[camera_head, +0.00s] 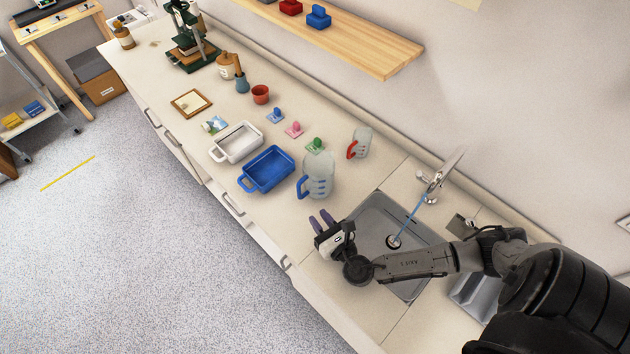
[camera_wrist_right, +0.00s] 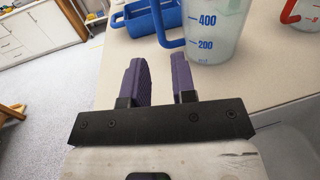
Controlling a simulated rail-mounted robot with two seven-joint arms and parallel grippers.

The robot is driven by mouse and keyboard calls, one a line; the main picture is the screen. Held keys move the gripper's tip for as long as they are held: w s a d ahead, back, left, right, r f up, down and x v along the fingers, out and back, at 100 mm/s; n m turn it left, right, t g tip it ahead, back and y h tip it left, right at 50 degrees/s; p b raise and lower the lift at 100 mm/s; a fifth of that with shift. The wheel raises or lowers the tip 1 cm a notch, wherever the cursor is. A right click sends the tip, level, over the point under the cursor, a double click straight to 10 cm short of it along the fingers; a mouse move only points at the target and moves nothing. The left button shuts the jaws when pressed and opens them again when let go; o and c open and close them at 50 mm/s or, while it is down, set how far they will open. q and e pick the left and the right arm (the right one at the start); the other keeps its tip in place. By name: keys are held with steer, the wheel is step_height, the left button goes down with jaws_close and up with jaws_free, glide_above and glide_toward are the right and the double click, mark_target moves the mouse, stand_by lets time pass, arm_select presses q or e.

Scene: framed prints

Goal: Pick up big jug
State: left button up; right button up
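The big jug (camera_head: 319,175) is clear with a blue handle and blue markings. It stands upright on the counter, left of the sink. In the right wrist view the jug (camera_wrist_right: 214,32) is just ahead of the fingers, with its blue handle on the left side. My right gripper (camera_head: 322,220) is open and empty, in front of the jug and apart from it. Its two purple fingers (camera_wrist_right: 161,80) show a gap between them in the wrist view. A smaller jug with a red handle (camera_head: 360,143) stands behind and to the right. My left gripper is not in view.
A blue tray (camera_head: 267,168) and a white tray (camera_head: 237,142) stand left of the jug. The sink (camera_head: 370,215) with a running faucet (camera_head: 432,184) is on the right. Small coloured stamp-like items (camera_head: 294,129) lie behind. A wooden shelf (camera_head: 370,45) is on the wall.

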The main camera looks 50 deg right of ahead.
mark_target(300, 194)
steer(key=x, duration=1)
steer(key=shift+w, duration=0.2)
jaws_close()
